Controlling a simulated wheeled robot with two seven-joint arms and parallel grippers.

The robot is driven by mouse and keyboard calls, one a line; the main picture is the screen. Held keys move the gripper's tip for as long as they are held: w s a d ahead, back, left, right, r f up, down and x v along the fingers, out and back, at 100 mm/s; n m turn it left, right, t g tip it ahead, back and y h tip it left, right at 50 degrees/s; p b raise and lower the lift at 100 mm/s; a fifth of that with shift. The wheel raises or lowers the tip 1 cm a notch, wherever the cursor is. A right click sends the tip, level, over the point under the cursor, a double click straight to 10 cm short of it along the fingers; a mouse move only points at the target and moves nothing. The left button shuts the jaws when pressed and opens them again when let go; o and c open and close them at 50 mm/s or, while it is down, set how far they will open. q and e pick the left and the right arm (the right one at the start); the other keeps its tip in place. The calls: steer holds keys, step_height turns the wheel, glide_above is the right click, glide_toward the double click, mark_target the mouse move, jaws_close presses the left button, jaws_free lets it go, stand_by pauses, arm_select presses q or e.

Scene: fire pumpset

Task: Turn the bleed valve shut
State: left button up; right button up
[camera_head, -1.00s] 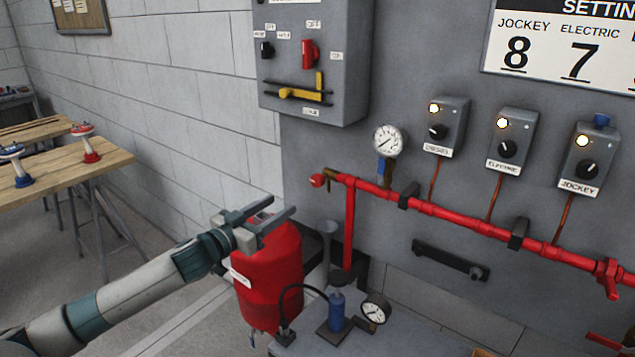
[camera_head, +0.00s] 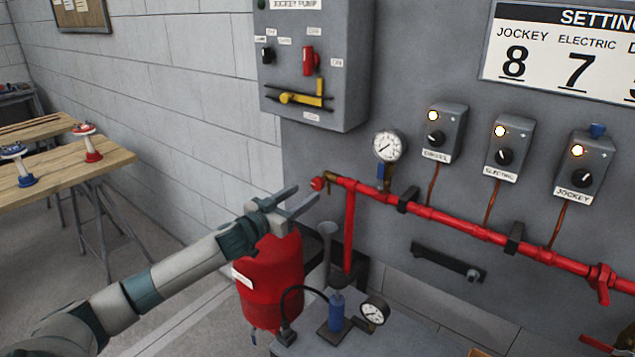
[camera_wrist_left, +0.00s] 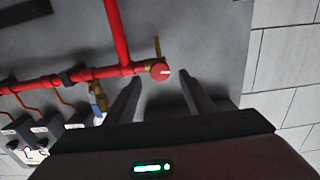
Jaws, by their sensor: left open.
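The bleed valve is a small red round knob (camera_head: 318,184) with a brass body at the left end of the red pipe (camera_head: 440,213). In the left wrist view the knob (camera_wrist_left: 160,72) has a white mark on its face, and a brass piece (camera_wrist_left: 157,46) sticks out beside it. My left gripper (camera_head: 307,193) is open and empty, its fingers pointing at the knob from the left. In the left wrist view the knob shows between and beyond the two fingertips; I cannot see contact. My right gripper is not in view.
A pressure gauge (camera_head: 388,146) with a blue-handled cock stands on the pipe. A funnel (camera_head: 327,238) and a vertical red pipe are below the knob. A red tank (camera_head: 268,280) stands beneath my left arm. A grey control box (camera_head: 315,75) hangs above.

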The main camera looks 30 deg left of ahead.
mark_target(316, 186)
arm_select(q)
steer(key=w, duration=0.2)
steer(key=w+p, duration=0.1)
steer(key=w, duration=0.1)
steer(key=w+p, duration=0.1)
steer(key=w, duration=0.1)
steer(key=shift+w+d+r, duration=0.15)
steer(key=shift+w+d, duration=0.05)
steer(key=shift+d, duration=0.05)
steer(key=shift+w+d, duration=0.1)
steer(key=shift+w, duration=0.55)
steer(key=c, duration=1.1)
